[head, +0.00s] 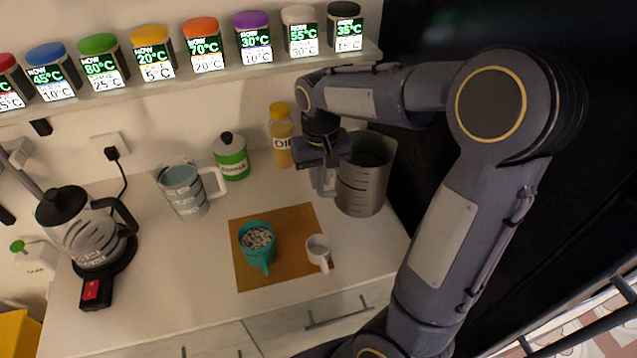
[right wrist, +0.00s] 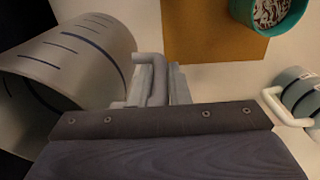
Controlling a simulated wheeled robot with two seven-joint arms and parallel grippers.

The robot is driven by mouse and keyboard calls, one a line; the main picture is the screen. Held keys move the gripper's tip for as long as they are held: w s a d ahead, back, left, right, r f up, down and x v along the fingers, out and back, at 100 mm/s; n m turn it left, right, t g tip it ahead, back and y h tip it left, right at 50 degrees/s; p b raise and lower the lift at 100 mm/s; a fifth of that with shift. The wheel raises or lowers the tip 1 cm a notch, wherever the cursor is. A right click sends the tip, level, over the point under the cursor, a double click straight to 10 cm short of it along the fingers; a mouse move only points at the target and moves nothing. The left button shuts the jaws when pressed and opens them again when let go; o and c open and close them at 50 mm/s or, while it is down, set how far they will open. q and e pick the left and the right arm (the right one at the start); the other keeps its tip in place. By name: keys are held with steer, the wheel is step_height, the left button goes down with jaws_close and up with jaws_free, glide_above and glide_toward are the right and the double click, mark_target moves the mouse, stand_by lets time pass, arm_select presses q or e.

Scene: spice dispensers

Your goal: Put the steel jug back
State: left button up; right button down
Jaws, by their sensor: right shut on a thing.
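The steel jug (head: 365,194) is a grey cylinder with dark measuring marks, upright at the back right of the counter. It also shows in the right wrist view (right wrist: 88,48), at the left. My right gripper (head: 322,182) is at the jug's left side and shut on its handle (right wrist: 150,86). The fingers (right wrist: 160,85) close around the handle in the right wrist view. I cannot tell whether the jug's base touches the counter. My left gripper is not in view.
An orange mat (head: 285,268) holds a teal cup (head: 257,240) and a small white cup (head: 318,249). A clear measuring jug (head: 184,190), green canister (head: 231,157) and oil bottle (head: 281,137) stand left of the steel jug. A glass kettle (head: 85,238) is far left. Spice dispensers line the shelf (head: 240,73).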

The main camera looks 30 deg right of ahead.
steer(key=shift+w+d+f, duration=0.1)
steer(key=shift+w+f, duration=0.2)
steer(key=shift+f, duration=0.55)
steer(key=shift+w+d+f, duration=0.1)
steer(key=shift+w+f, duration=0.2)
steer(key=shift+f, duration=0.6)
steer(key=shift+w+d+f, duration=0.1)
steer(key=shift+w+f, duration=0.2)
steer(key=shift+f, duration=0.55)
steer(key=shift+f, duration=0.15)
steer(key=c, duration=1.4)
jaws_free()
steer(key=shift+o, duration=0.2)
step_height(320, 180, up, 11)
steer(key=s+a+t+y, duration=0.1)
steer(key=s+a+t, duration=0.1)
steer(key=s, duration=0.4)
steer(key=s+a+f+n+t+y, duration=0.1)
steer(key=s+a, duration=0.3)
steer(key=s, duration=0.2)
steer(key=s+a+f+t+y, duration=0.1)
steer(key=s+a+t, duration=0.1)
steer(key=s+a, duration=0.2)
steer(key=s, duration=0.3)
steer(key=shift+n+t+y, duration=0.3)
steer(key=shift+n+y, duration=0.1)
